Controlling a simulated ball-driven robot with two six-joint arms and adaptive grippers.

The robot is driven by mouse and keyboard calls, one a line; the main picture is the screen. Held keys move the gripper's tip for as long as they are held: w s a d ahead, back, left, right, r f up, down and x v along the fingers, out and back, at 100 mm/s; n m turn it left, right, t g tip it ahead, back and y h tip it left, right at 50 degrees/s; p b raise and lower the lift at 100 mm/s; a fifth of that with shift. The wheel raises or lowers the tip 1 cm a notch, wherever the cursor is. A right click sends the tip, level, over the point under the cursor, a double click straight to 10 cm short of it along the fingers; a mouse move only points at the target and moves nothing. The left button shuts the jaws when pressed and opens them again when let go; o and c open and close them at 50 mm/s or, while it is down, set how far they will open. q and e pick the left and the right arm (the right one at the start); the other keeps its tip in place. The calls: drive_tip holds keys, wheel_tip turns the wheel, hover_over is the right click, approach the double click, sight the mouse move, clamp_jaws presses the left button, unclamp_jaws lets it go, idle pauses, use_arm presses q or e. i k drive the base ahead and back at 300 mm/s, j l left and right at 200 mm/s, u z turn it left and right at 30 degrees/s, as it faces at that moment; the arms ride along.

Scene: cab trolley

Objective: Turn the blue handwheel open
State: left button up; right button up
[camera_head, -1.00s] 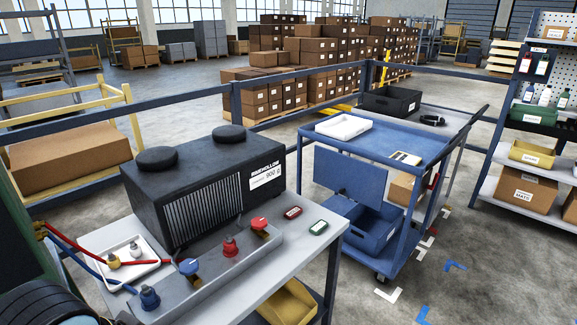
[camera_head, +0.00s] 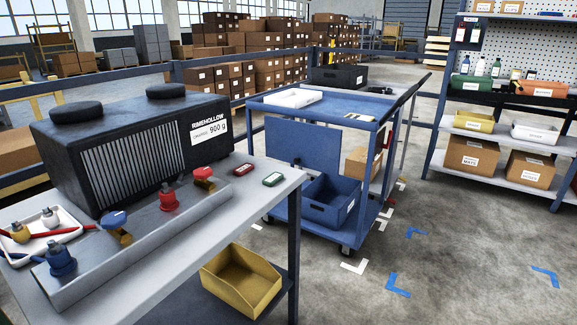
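A blue handwheel (camera_head: 113,219) sits on a brass-coloured valve body on the grey manifold strip (camera_head: 135,250) along the front of the bench. A similar red handwheel (camera_head: 204,172) is on the strip further right. A blue fitting (camera_head: 61,259) stands at the strip's left end, and a red fitting (camera_head: 168,198) stands between the two handwheels. The blue handwheel's turned position is too small to judge. Neither gripper shows in the head view.
A black chiller unit (camera_head: 135,140) stands behind the strip. A white tray (camera_head: 38,250) with hose ends is at left. Red (camera_head: 243,169) and green (camera_head: 272,179) tags lie at the bench's right. A blue trolley (camera_head: 330,115) stands beyond; floor to its right is open.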

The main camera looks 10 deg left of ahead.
sight(114, 219)
drive_tip(key=j+u, duration=0.1)
drive_tip(key=u, duration=0.75)
drive_tip(key=i+j+u, duration=0.1)
drive_tip(key=u, duration=0.3)
